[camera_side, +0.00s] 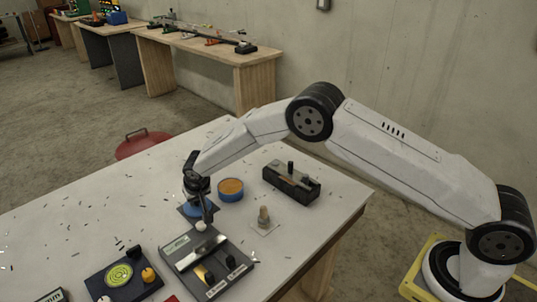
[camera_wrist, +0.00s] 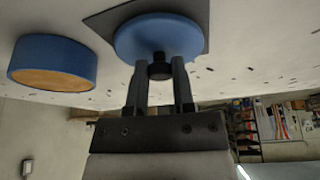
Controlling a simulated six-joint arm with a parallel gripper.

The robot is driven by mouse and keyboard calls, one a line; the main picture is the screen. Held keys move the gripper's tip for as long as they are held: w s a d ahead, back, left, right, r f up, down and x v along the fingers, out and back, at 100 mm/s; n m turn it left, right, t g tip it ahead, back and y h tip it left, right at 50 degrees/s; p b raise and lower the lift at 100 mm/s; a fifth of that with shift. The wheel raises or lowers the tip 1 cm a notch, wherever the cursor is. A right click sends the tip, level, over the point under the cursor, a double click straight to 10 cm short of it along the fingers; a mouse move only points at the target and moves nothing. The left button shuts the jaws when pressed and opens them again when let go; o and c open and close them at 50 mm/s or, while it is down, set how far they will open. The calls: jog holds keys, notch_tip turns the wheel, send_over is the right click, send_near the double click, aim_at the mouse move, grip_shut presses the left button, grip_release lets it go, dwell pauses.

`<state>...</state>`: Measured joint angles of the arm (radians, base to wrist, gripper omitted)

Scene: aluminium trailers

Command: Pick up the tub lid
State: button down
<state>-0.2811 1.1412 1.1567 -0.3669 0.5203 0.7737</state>
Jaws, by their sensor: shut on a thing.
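The tub lid is a blue disc with a black knob. In the wrist view the lid (camera_wrist: 155,30) is in front of my fingers, over a dark square mat (camera_wrist: 105,16). My gripper (camera_wrist: 158,72) is shut on the lid's knob, one finger on each side. In the side view my gripper (camera_side: 205,211) points down at the lid (camera_side: 193,210), which is partly hidden by the fingers. I cannot tell whether the lid touches the mat. The open blue tub (camera_side: 230,195), with orange inside, stands beside it on the table; it also shows in the wrist view (camera_wrist: 52,65).
A dark tray device (camera_side: 215,262) stands close in front of my gripper. A black box fixture (camera_side: 291,184) and a small brass-coloured knobbed piece (camera_side: 264,217) stand to the right. A device with a green round dial (camera_side: 119,276) is at front left. The table's left part is mostly clear.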

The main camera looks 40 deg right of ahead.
jog(key=shift+r, duration=0.45)
jog(key=s+d+r, duration=0.2)
jog(key=s+r, duration=0.9)
jog(key=s, duration=0.2)
jog(key=shift+s+d+r, duration=0.15)
jog(key=shift+s+d, duration=0.2)
jog(key=w+d+f, duration=0.2)
jog(key=w+d, duration=0.6)
jog(key=w, duration=0.3)
jog(key=shift+w+d+f, duration=0.15)
jog(key=shift+w+f, duration=0.15)
jog(key=shift+w, duration=0.1)
jog(key=shift+f, duration=0.15)
